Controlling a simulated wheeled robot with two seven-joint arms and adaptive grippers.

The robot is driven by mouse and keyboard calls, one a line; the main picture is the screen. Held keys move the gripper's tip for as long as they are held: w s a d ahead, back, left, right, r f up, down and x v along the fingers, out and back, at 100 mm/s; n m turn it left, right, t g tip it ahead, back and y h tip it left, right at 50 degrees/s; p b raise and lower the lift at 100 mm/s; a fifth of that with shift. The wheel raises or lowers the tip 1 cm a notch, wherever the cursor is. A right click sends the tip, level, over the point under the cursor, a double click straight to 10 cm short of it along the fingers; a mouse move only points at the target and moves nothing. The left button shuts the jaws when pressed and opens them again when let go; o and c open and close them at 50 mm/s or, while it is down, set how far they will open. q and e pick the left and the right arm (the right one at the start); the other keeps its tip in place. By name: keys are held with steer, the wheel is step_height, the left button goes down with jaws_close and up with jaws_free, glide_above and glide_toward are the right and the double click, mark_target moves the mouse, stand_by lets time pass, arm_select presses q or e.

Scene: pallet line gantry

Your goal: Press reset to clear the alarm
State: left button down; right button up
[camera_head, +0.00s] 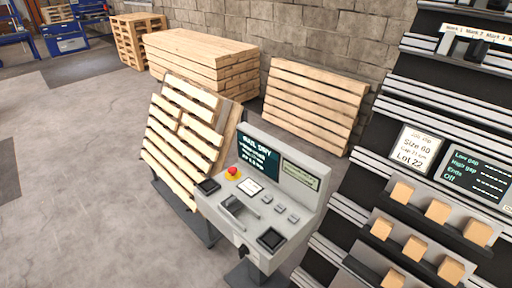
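A grey control console (312,218) stands in the middle of the view. Its sloped top carries a red mushroom button (233,172), a small white label plate (250,187) and several small grey buttons (280,208). I cannot read the lettering on the buttons, so I cannot tell which one is reset. The upright back panel has a dark screen (258,158) with light text and a smaller greenish display (301,175). No alarm light can be made out. Neither of my grippers is in view.
Wooden pallets lean beside the console (180,140) and against the block wall (315,100). A pallet stack (200,58) lies behind. A dark rack (360,180) at right holds wooden blocks (438,212) and a job slip (415,148). The concrete floor (80,200) at left is clear.

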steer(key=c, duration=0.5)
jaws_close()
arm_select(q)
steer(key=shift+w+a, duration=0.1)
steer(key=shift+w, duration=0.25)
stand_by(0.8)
